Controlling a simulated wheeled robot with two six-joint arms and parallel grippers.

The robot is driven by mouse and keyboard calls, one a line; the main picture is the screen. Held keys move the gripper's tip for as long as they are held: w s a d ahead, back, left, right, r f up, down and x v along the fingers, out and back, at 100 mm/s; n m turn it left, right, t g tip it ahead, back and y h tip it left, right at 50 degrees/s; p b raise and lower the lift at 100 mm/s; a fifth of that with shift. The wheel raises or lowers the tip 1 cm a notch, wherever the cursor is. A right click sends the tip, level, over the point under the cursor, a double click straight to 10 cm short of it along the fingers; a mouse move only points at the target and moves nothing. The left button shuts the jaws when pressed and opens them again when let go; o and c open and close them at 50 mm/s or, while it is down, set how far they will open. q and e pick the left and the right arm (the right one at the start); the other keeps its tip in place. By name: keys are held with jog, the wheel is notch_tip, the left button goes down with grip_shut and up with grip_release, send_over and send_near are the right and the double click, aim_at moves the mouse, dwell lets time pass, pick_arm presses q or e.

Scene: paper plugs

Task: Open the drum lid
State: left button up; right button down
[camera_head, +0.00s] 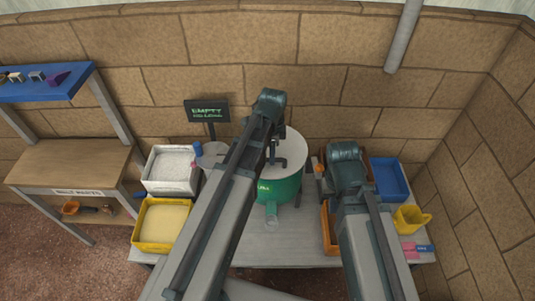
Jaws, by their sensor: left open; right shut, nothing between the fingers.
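The green drum (287,190) stands at the back middle of the table, with a pale grey round lid (294,147) on its top. My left gripper (275,161) is over the left part of the lid, with its fingers pointing down and open. I cannot tell whether it touches the lid. My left arm hides the drum's left side. My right gripper (323,186) is shut and empty just right of the drum, partly hidden by its own arm.
A white bin (168,187) and a yellow tray (139,240) are at the left. A blue bin (389,180) and a yellow mug (412,218) are at the right. A dark sign (207,111) reading "EMPTY" stands behind. Clear table (285,248) lies in front of the drum.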

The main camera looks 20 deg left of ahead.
pick_arm(q)
jog(key=shift+f+b, duration=1.15)
jog(key=shift+f, duration=0.3)
jog(key=shift+r, duration=0.1)
jog(key=shift+c, duration=0.3)
grip_shut()
